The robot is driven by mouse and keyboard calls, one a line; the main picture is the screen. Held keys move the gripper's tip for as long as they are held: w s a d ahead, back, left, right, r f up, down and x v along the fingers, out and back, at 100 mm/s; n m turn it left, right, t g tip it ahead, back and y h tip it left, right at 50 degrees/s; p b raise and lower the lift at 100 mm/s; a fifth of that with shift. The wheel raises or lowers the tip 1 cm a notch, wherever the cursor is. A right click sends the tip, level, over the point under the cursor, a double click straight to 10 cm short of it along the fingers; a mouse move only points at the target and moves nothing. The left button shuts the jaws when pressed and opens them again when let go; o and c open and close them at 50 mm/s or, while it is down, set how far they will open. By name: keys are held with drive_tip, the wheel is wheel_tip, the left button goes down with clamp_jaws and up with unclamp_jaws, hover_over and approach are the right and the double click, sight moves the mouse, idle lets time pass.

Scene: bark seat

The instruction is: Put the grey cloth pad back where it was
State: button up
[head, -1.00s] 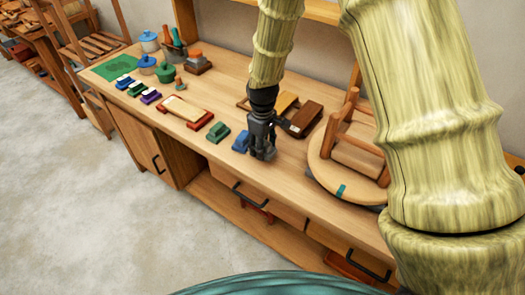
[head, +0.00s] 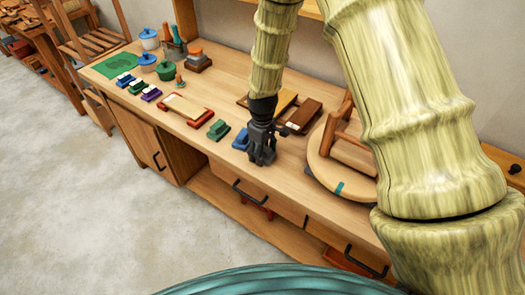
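My gripper (head: 262,155) points down over the workbench (head: 228,92), just right of a blue block-like tool (head: 241,139). Its dark fingers are small here, and I cannot tell whether they are apart or closed. I cannot make out a grey cloth pad for certain; it may be hidden by my gripper or arm, or too small to see. A round wooden seat (head: 318,165) with a teal mark on its edge lies to the right of my gripper, with wooden stool legs on it, partly hidden by my arm.
A green block tool (head: 218,130) and a red-ended tray (head: 187,108) stand left of my gripper. Brown wooden blocks (head: 303,115) lie behind it. Several pots, small blocks and a green mat (head: 115,67) fill the far left. Bare benchtop shows along the front.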

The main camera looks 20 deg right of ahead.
idle(0.3)
drive_tip(key=shift+r+b, duration=1.75)
drive_tip(key=shift+r, duration=4.45)
